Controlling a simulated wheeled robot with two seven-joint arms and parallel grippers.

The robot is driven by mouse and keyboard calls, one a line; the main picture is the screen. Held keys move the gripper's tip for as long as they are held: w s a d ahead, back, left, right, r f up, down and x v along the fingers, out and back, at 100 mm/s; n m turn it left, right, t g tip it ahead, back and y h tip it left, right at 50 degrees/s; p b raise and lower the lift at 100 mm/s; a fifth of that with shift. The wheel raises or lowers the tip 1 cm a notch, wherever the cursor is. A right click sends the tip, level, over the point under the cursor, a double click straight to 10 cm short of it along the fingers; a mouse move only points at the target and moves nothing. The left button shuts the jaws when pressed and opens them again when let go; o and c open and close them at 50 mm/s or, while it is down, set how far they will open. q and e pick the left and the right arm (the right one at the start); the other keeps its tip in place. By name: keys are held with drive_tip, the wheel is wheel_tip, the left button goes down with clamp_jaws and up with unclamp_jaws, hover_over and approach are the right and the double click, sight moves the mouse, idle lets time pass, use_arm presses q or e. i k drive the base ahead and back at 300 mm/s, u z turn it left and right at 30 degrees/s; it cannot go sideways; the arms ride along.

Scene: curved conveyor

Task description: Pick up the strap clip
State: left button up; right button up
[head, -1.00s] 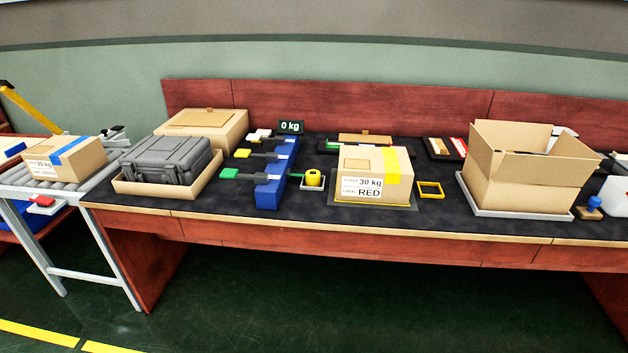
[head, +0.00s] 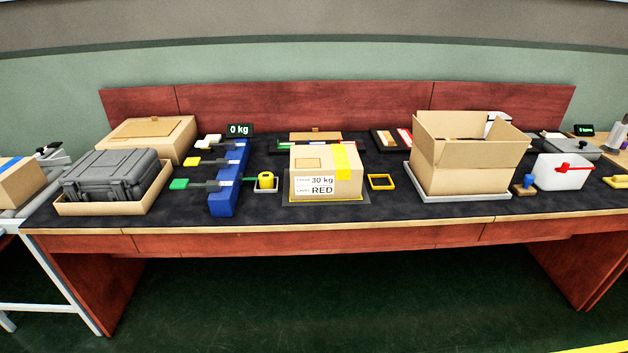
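No part is marked as the strap clip, and I cannot tell for sure which one it is. A small yellow square frame (head: 382,188) lies flat on the dark table mat, right of a taped carton (head: 312,187) labelled 30 kg RED. A blue rack (head: 222,203) to the left holds dark tools with a green end (head: 179,184), a yellow end (head: 192,161) and a white end. A yellow roll (head: 265,180) sits on a small tray between rack and carton. Neither of my grippers shows in the head view.
A grey case (head: 110,175) sits in a shallow cardboard tray at left. An open carton (head: 465,168) stands at right, with a blue-handled stamp (head: 528,183) and a white box (head: 562,172) beyond. The mat's front strip (head: 330,212) is clear.

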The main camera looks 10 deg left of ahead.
sight(266, 179)
drive_tip(key=z, duration=0.3)
drive_tip(key=i, duration=1.35)
drive_tip(key=u, duration=2.45)
